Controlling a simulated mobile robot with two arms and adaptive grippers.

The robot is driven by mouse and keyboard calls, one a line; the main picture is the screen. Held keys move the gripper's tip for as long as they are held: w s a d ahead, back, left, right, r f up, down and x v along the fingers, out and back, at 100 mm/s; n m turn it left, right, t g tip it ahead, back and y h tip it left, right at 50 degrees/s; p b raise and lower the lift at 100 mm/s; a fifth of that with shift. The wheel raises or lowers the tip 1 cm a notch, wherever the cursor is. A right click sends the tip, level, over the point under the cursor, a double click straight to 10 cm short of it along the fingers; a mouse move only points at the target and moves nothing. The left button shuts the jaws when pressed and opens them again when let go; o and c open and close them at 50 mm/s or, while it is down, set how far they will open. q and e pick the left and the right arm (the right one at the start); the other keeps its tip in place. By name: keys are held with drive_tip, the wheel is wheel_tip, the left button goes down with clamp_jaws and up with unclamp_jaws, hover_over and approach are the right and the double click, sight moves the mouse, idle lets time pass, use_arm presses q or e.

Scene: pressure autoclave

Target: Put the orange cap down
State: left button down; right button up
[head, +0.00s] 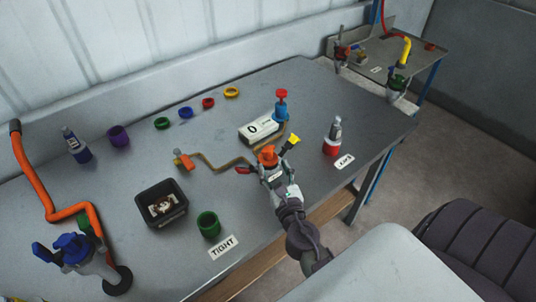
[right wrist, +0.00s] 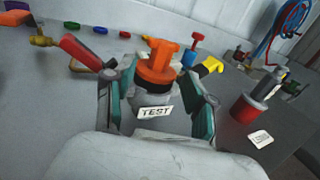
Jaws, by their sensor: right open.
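The orange cap (head: 268,154) is near the middle of the workbench. It also shows upright in the right wrist view (right wrist: 156,68), seemingly on top of a grey body marked by a TEST label (right wrist: 155,112). My right gripper (head: 271,174) is at the cap's near side. In the right wrist view its open fingers (right wrist: 158,98) stand on either side of the body below the cap, with visible gaps beside the cap. The lower part of the body is hidden by my gripper. My left gripper is not in view.
A red-handled valve (right wrist: 82,52) and a yellow handle (head: 294,139) flank the cap. A white display box (head: 260,130) and blue-red fitting (head: 281,108) stand behind. A red-based bottle (head: 332,138) is right. A black tray (head: 147,219) and green cup (head: 208,224) are left.

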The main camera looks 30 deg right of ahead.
sight(269, 157)
drive_tip(key=shift+w+d+r, duration=0.15)
drive_tip(key=shift+w+r, duration=0.05)
drive_tip(key=shift+w, duration=0.35)
drive_tip(key=p+x, duration=0.1)
drive_tip(key=x, duration=0.3)
drive_tip(key=shift+w+d+r+p, duration=0.1)
drive_tip(key=shift+w+p, duration=0.25)
drive_tip(key=shift+s, duration=0.1)
drive_tip(key=shift+c, duration=1.1)
clamp_jaws()
